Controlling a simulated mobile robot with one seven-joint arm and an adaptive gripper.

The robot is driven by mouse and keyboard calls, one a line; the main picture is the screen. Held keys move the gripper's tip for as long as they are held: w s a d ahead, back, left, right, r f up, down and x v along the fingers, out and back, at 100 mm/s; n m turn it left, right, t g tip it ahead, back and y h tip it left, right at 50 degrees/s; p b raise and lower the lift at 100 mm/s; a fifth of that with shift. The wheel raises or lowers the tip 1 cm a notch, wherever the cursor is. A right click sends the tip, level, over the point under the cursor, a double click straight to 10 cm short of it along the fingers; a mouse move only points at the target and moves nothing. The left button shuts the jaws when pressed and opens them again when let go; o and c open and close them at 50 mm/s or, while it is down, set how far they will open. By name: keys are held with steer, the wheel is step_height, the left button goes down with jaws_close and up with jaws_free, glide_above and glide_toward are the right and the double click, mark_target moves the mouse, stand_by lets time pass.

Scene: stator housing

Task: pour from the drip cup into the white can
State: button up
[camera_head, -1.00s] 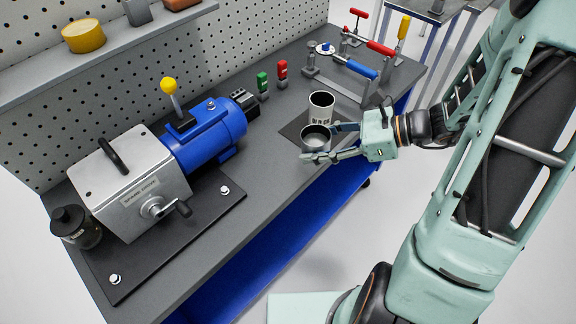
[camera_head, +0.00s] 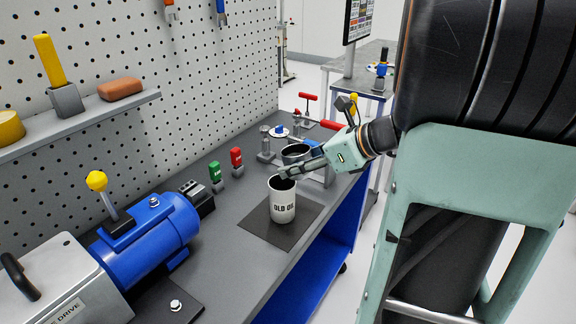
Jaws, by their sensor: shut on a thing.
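The white can (camera_head: 283,205), lettered "OLD OIL", stands upright on a dark mat (camera_head: 252,224) on the bench. Its dark opening faces up. My gripper (camera_head: 296,166) comes in from the right, with its fingers at about the height of the can's rim. It is shut on the drip cup (camera_head: 296,151), a dark grey cup that shows just behind the fingers and beyond the can. The fingers hide the cup's lower part. I cannot tell whether the cup is tilted or what is in it.
A blue motor (camera_head: 150,236) with a grey gearbox (camera_head: 45,275) stands at the left. Green (camera_head: 215,174) and red (camera_head: 236,158) small items stand behind the can. Clamps (camera_head: 310,105) lie at the bench's far end. A pegboard with a shelf (camera_head: 85,120) rises at the left.

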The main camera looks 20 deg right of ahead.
step_height(320, 180, down, 3)
steer(key=shift+f+b, duration=0.15)
steer(key=shift+b, duration=1.1)
steer(key=shift+r+p, duration=0.55)
steer(key=shift+p, duration=0.55)
steer(key=shift+r+g+p, duration=0.1)
steer(key=shift+g+p, duration=0.3)
steer(key=shift+p, duration=0.45)
steer(key=g+p, duration=0.1)
steer(key=p, duration=0.2)
steer(key=h+p, duration=0.1)
steer(key=p, duration=0.2)
steer(key=shift+s+d+r+g+h+p, duration=0.1)
steer(key=shift+s+r+g+h+p, duration=0.1)
steer(key=shift+r+g+h+p, duration=0.15)
steer(key=shift+f+b, duration=0.45)
steer(key=shift+f, duration=0.3)
steer(key=shift+r+p, duration=0.35)
steer(key=shift+p, duration=0.25)
steer(key=shift+g+p, duration=0.25)
steer(key=shift+p, duration=0.25)
steer(key=p, duration=0.3)
steer(key=g+h+p, duration=0.1)
steer(key=p, duration=0.3)
steer(key=shift+d+f+g, duration=0.1)
steer(key=shift+f+g, duration=0.15)
steer(key=shift+g, duration=0.05)
